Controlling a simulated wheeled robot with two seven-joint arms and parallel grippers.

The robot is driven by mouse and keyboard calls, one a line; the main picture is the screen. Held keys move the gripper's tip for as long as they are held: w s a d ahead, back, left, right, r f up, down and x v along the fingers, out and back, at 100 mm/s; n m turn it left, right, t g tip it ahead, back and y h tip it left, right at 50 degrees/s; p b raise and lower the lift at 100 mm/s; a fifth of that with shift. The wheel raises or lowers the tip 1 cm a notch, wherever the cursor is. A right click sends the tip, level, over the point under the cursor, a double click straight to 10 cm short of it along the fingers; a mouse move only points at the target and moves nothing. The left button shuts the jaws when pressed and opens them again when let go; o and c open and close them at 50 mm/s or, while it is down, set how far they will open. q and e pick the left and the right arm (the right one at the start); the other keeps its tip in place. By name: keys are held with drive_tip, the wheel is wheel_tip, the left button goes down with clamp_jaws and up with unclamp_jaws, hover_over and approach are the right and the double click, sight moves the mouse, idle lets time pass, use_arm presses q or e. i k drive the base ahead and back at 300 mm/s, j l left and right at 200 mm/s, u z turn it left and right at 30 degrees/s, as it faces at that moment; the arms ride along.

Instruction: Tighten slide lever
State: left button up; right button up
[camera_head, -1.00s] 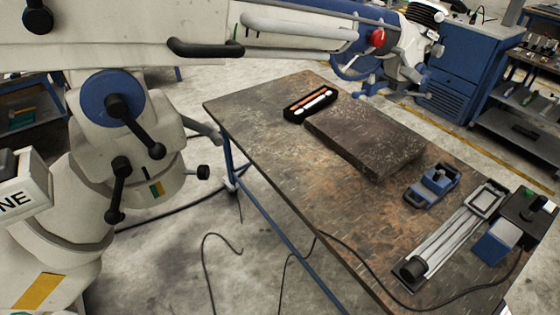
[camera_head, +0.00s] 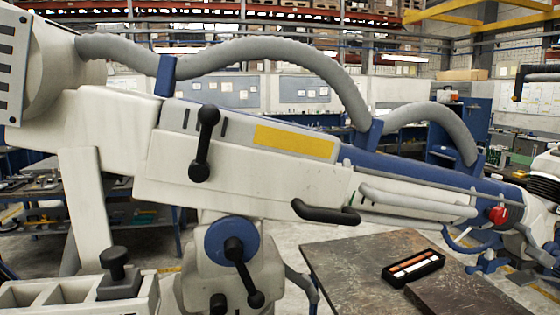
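The white microscope arm (camera_head: 250,165) reaches across the view from upper left to right, with a yellow plate on its side. A black ball-ended lever (camera_head: 204,143) stands almost upright on its side. A second black ball-ended lever (camera_head: 243,272) hangs down to the right from a blue round hub (camera_head: 231,240) below the arm. A black curved handle (camera_head: 325,212) sticks out under the arm's middle. I cannot tell from the picture which lever is the slide lever or how tight any of them is. Neither of my grippers is in view.
A worn table (camera_head: 345,262) stands at lower right with a black tray (camera_head: 413,268) of white and orange sticks and a dark slab (camera_head: 465,298). A white box-like part with a black knob (camera_head: 114,262) fills the lower left. Grey hoses (camera_head: 290,55) run above the arm.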

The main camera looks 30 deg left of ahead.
sight(209, 116)
drive_tip(key=u, duration=1.4)
